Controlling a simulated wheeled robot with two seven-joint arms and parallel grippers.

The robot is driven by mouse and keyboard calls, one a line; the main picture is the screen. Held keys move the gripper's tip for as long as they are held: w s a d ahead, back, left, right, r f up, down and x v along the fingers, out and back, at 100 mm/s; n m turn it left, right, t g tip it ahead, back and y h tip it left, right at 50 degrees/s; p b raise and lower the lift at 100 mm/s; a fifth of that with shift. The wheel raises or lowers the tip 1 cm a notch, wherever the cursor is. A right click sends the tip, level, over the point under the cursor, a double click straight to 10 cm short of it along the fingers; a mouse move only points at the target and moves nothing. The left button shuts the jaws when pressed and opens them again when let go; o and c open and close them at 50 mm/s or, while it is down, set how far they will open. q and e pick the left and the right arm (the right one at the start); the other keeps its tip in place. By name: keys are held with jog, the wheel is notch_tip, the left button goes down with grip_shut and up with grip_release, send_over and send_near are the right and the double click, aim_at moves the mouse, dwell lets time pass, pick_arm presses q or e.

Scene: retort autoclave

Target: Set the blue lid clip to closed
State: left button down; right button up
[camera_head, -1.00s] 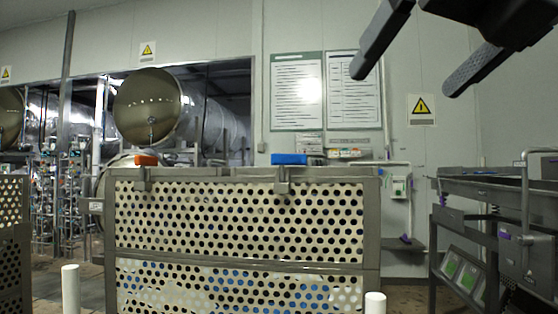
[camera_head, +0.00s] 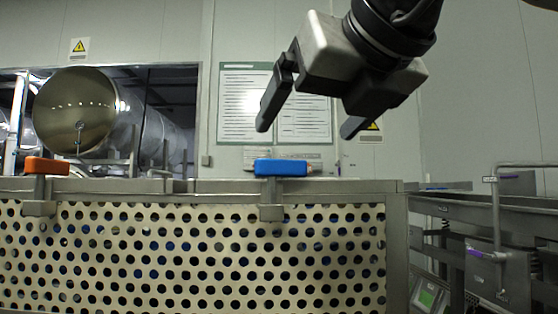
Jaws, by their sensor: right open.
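The blue lid clip (camera_head: 281,168) sits on the top front edge of a perforated metal basket (camera_head: 190,255), with its grey bracket hanging down over the front. The blue handle lies flat along the rim. My right gripper (camera_head: 306,130) is open and empty, pointing down, above the clip and slightly to its right. Its left finger appears just over the clip in the picture, with a gap between them. My left gripper is not in view.
An orange clip (camera_head: 46,166) sits on the same rim at the left. A metal trough bench (camera_head: 470,214) stands at the right. A round retort vessel (camera_head: 76,112) is behind on the left, and notices (camera_head: 246,105) hang on the back wall.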

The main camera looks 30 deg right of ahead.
aim_at(282, 160)
jog(key=x, duration=1)
jog(key=shift+r, duration=0.1)
jog(key=c, duration=1)
